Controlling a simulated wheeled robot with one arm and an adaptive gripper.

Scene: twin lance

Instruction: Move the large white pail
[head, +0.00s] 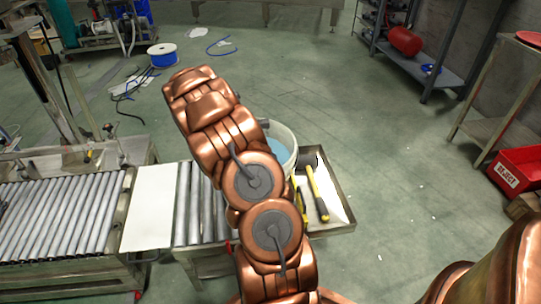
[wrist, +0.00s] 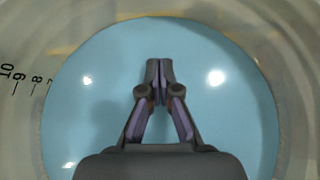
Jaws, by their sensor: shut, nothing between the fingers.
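In the wrist view, the pail's pale inner wall (wrist: 298,75) surrounds a light blue surface (wrist: 105,60), and dark scale numbers show at the left. My gripper (wrist: 159,66) points down over the blue surface, inside the outline of the pail's wall. Its fingertips are together with nothing between them. I cannot tell how far the tips are from the blue surface. The gripper is hidden by the arm in the head view.
A hammer (head: 317,192) with a yellow and black handle lies in the metal tray (head: 343,226) right of the pail. A roller conveyor (head: 62,213) runs left. A red reject bin (head: 518,172) is at the far right. Open green floor (head: 390,160) lies between them.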

